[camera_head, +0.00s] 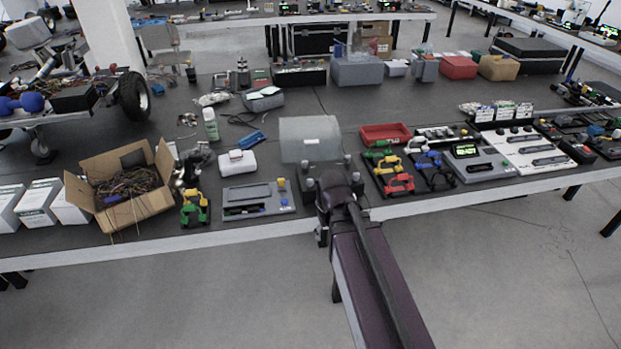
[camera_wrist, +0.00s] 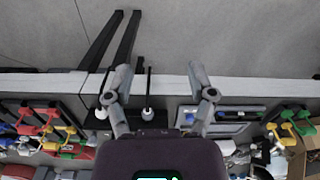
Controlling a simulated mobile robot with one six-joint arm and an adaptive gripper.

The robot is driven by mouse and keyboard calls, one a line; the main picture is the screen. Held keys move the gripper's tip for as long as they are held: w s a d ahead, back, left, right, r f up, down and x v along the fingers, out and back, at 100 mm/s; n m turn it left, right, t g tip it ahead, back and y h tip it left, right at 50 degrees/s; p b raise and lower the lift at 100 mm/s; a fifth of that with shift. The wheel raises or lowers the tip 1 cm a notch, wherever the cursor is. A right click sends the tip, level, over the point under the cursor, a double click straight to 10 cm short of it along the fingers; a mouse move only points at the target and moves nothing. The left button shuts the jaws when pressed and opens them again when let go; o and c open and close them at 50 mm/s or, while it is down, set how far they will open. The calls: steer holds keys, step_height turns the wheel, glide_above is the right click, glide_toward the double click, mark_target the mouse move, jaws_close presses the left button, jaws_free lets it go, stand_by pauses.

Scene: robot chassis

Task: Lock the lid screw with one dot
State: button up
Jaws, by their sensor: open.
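A grey box-like chassis with a raised, translucent grey lid (camera_head: 310,138) stands at the table's front edge in the head view. Small round knob-headed screws show near its front corners, one at the left (camera_head: 309,183). In the wrist view two pale-headed screws with thin dark shafts show, a left screw (camera_wrist: 101,113) and a right screw (camera_wrist: 147,114). My gripper (camera_wrist: 160,78) is open and empty; its fingers spread on either side of the right screw's line. I cannot tell its height above the screws. No dot marks are readable. My purple wrist hides part of the chassis front.
A grey latch panel (camera_head: 257,198) lies left of the chassis, with an open cardboard box (camera_head: 124,190) beyond. Red and green clamps and a red tray (camera_head: 385,134) lie right. The table edge drops to open floor in front.

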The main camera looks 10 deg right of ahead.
mark_target(309, 180)
steer(key=w+r+n+p, duration=0.5)
steer(key=w+n, duration=0.2)
steer(key=w, duration=0.6)
steer(key=w+r+n+p, duration=0.5)
steer(key=w+n, duration=0.2)
steer(key=w, duration=0.7)
steer(key=shift+w+a+r, duration=0.15)
steer(key=shift+w, duration=0.1)
steer(key=shift+f+b, duration=0.2)
steer(key=shift+b, duration=0.1)
step_height(309, 180, down, 13)
steer(key=b, duration=1.3)
steer(key=shift+f, duration=0.2)
steer(key=shift+c, duration=0.2)
jaws_close()
